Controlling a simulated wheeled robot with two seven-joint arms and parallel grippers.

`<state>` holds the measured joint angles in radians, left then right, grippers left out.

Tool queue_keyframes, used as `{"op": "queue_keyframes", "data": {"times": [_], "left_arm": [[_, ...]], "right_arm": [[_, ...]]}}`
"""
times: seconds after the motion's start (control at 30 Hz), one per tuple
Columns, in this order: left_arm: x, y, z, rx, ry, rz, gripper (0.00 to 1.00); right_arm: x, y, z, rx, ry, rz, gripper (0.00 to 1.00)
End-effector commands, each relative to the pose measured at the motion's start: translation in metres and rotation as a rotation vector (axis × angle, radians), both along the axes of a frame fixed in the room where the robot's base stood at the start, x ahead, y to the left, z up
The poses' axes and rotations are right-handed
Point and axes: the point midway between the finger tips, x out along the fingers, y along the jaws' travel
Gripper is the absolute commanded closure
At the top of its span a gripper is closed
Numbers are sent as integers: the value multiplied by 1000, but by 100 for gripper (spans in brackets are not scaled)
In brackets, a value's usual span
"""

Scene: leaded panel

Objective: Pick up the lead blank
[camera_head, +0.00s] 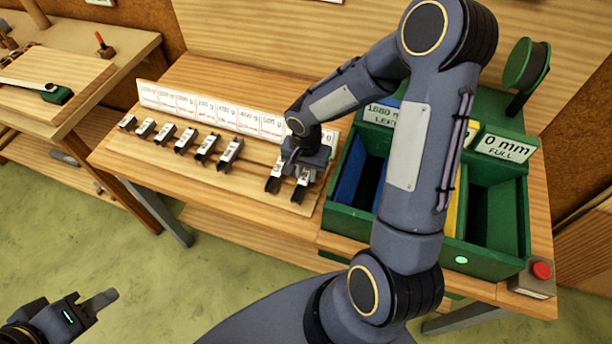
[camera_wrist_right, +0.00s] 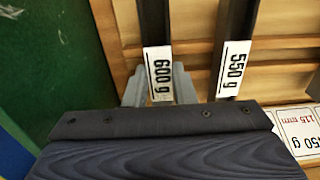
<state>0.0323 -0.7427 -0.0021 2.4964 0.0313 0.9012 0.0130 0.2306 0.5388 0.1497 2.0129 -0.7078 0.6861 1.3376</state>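Several dark lead blanks with white weight tags lie in a row on a wooden rack (camera_head: 252,180). The blank tagged 600 g (camera_wrist_right: 158,75) is at the row's right end in the head view (camera_head: 300,190). The 550 g blank (camera_wrist_right: 233,70) lies beside it (camera_head: 274,182). My right gripper (camera_head: 305,168) is down at the 600 g blank. In the right wrist view its grey fingers (camera_wrist_right: 160,88) stand on both sides of that blank's tag; I cannot tell if they press on it. My left gripper (camera_head: 100,301) is low at the left, away from the bench, with no object visible in it.
A row of label cards (camera_head: 205,108) stands behind the blanks. A green bin (camera_head: 350,215) with coloured compartments sits close to the right of the row, partly hidden by my right arm. A red button (camera_head: 541,270) is at the bench's right corner. A second bench (camera_head: 50,118) stands left.

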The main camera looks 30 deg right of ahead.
Motion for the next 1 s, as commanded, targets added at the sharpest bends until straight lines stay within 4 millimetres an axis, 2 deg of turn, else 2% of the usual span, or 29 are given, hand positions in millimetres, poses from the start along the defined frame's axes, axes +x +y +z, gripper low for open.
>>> {"op": "queue_keyframes", "data": {"times": [0.03,0.1,0.47,0.63,0.83,1.0], "left_arm": [[0,0,0,0,0,0,64],[0,0,0,0,0,0,64],[0,0,0,0,0,0,64],[0,0,0,0,0,0,64],[0,0,0,0,0,0,64],[0,0,-7,0,0,0,64]], "right_arm": [[0,0,0,0,0,0,93],[0,0,0,0,0,0,100],[1,0,1,0,-3,0,100],[1,0,8,-2,-4,0,100],[1,0,35,-1,-7,-1,100],[-28,8,68,-2,-11,1,100]]}}
